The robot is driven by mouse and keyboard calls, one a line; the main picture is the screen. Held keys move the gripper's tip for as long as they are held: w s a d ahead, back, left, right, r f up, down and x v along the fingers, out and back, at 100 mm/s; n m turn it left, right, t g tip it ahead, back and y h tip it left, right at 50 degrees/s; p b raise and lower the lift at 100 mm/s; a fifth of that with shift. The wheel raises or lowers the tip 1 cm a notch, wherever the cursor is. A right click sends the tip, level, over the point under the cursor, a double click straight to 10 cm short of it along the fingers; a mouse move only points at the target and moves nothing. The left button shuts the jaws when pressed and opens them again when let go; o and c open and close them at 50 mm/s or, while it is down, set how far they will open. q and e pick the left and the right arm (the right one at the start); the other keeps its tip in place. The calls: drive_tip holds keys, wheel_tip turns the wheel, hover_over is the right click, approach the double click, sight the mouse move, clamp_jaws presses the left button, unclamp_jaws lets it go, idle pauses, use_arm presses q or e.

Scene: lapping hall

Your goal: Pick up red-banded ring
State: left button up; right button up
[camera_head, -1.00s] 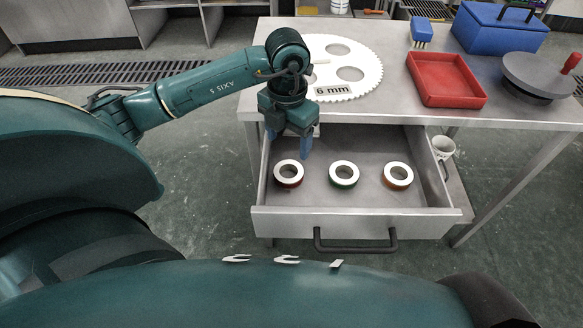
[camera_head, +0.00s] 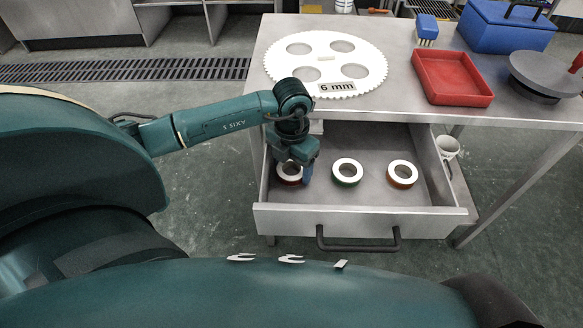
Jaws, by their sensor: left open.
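The red-banded ring (camera_head: 289,181) lies at the left of the open drawer (camera_head: 352,221), its white top partly covered by my left gripper. My left gripper (camera_head: 293,178) is open and reaches down over this ring, its blue fingers at the ring's sides. Whether the fingers touch the ring cannot be told. A green-banded ring (camera_head: 347,171) lies in the middle of the drawer and an orange-banded ring (camera_head: 402,173) lies to the right. My right gripper is not in view.
On the table above stand a white toothed disc (camera_head: 325,62) marked 6 mm, a red tray (camera_head: 452,77), a blue brush (camera_head: 427,30), a blue box (camera_head: 505,27) and a grey round plate (camera_head: 543,75). A white cup (camera_head: 447,146) is right of the drawer.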

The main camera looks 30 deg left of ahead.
use_arm(q)
drive_tip(key=shift+c, duration=0.4)
drive_tip(key=shift+r, duration=0.1)
drive_tip(key=c, duration=0.7)
